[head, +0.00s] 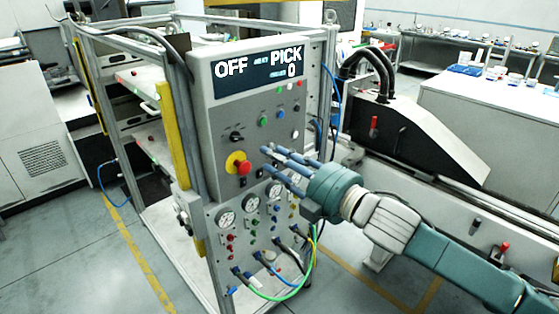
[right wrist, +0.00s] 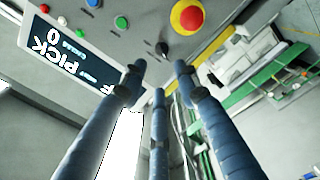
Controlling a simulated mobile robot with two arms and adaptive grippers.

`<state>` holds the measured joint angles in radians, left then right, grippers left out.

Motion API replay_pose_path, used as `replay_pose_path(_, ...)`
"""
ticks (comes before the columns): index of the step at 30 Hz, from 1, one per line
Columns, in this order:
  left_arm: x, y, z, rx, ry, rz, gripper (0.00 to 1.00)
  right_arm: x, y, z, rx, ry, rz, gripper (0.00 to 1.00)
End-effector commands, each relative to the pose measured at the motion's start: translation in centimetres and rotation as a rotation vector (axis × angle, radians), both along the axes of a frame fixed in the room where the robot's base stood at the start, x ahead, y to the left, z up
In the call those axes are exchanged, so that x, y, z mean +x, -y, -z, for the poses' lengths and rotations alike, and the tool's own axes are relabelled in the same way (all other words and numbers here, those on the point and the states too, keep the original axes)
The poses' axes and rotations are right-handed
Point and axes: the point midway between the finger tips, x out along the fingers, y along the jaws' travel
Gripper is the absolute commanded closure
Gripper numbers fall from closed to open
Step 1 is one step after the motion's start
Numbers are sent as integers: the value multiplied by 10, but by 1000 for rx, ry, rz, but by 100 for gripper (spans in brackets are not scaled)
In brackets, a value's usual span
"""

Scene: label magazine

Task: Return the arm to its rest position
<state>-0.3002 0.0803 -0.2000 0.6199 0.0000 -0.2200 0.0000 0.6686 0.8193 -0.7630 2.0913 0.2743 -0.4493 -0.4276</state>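My right arm comes in from the lower right of the head view. Its teal gripper (head: 270,158) is in front of the grey control panel (head: 222,120), near the red emergency button on a yellow ring (head: 240,165). The blue fingers stand apart with nothing between them. In the right wrist view the fingertips (right wrist: 159,80) are also spread and empty, with the red and yellow button (right wrist: 187,16) beyond them. Whether a fingertip touches the panel I cannot tell. The display (head: 257,70) reads OFF, PICK and 0. My left gripper is not in view.
Gauges (head: 227,218) and cables (head: 278,290) sit on the panel's lower part, below my right gripper. A metal frame (head: 100,30) and yellow post (head: 175,135) stand left. A black-covered machine (head: 400,130) stands behind my right arm. Floor (head: 70,270) is clear at lower left.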

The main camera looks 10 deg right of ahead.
Motion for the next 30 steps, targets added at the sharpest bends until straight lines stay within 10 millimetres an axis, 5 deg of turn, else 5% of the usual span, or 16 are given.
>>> replay_pose_path(13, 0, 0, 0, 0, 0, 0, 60, -6, 5, 1, 1, -1, 1, 69)
replay_pose_path(17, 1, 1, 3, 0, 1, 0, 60, 9, 15, 23, 27, -44, 35, 69)
replay_pose_path(20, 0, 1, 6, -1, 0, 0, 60, 33, 35, 68, 74, -123, 102, 69)
replay_pose_path(24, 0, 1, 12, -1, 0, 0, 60, 63, 74, 163, 155, -280, 230, 69)
replay_pose_path(30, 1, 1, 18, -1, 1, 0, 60, 63, 124, 307, 245, -497, 404, 69)
